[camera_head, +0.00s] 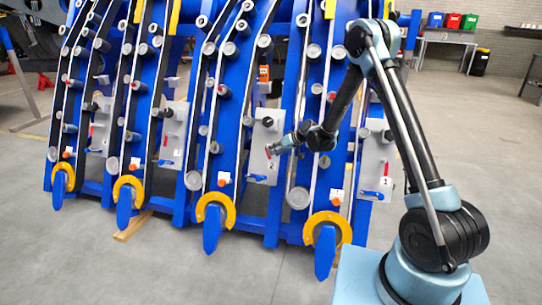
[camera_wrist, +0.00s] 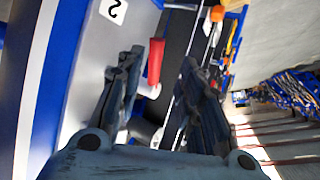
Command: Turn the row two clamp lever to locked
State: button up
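The row two panel (camera_head: 259,160) is a grey plate on the blue chassis, with a "2" label that also shows in the wrist view (camera_wrist: 114,9). My gripper (camera_head: 273,150) is in front of this panel. In the wrist view my gripper (camera_wrist: 162,58) has its two dark fingers spread apart. A red lever (camera_wrist: 156,61) shows in the gap between the fingertips, nearer the left one; I cannot tell whether it touches. In the head view this lever is mostly hidden by my gripper. A blue handle (camera_head: 257,177) sits low on the same panel.
The row one panel (camera_head: 377,165), with red and blue levers, is to the right. More panels (camera_head: 173,130) stand left. Rollers and yellow-rimmed blue feet (camera_head: 328,235) project from the chassis. The grey floor (camera_head: 480,150) at right is open.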

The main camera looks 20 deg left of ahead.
jog(key=v, duration=0.6)
jog(key=shift+d+r, duration=0.25)
jog(key=shift+d, duration=0.05)
jog(key=shift+s, duration=0.1)
jog(key=shift+w+d, duration=0.15)
jog(key=shift+w, duration=0.15)
jog(key=c, duration=0.8)
jog(key=w+d+n+g, duration=0.1)
jog(key=w+d+r+n+g+y, duration=0.1)
jog(key=w+d, duration=0.1)
jog(key=w+d+n+g, duration=0.1)
jog(key=w+n+g, duration=0.1)
jog(key=shift+w+d+r+y, duration=0.2)
jog(key=shift+w+d+y, duration=0.1)
jog(key=shift+y, duration=0.1)
grip_shut()
jog(key=x, duration=1.3)
jog(key=shift+s+a+f, duration=0.2)
jog(key=shift+s+a, duration=0.1)
